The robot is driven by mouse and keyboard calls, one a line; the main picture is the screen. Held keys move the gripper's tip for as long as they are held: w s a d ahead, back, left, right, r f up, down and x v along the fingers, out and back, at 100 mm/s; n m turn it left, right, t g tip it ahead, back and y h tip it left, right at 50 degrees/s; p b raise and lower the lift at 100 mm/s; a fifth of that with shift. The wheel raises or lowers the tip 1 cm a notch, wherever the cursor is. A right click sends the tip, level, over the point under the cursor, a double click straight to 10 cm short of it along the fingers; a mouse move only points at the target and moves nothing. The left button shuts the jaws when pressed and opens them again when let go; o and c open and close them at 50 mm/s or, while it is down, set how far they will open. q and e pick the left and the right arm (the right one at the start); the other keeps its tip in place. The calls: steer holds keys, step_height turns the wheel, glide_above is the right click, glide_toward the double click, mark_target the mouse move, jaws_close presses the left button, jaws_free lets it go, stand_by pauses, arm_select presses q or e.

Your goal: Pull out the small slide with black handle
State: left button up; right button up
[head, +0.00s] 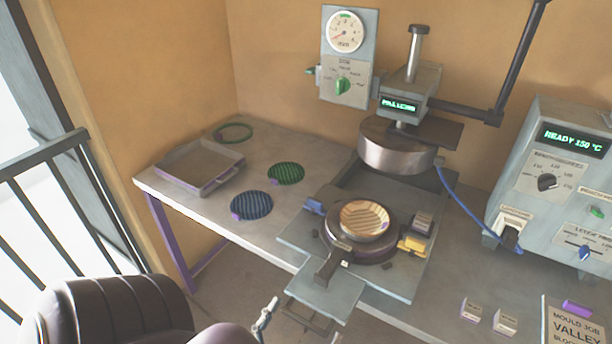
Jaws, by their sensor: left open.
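The small slide (328,293) is a grey plate at the front of the press. It sticks out past the table's front edge. A dark bar handle (303,318) shows at its front edge, low in the view. A round dark mould (372,253) with a wooden-coloured ribbed disc (364,219) sits behind it, its own dark grip (327,269) pointing forward over the plate. My left gripper (290,320) is open at the bottom edge, near the handle and partly cut off by the frame. Whether it touches the handle cannot be told. My right gripper is not in view.
The press head (397,150) hangs above and behind the mould. A tray (200,165), a green disc (286,173) and a blue disc (251,205) lie on the left of the table. A control box (560,180) stands at right. Railings (35,190) are at far left.

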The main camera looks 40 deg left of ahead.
arm_select(q)
steer(key=v, duration=1.2)
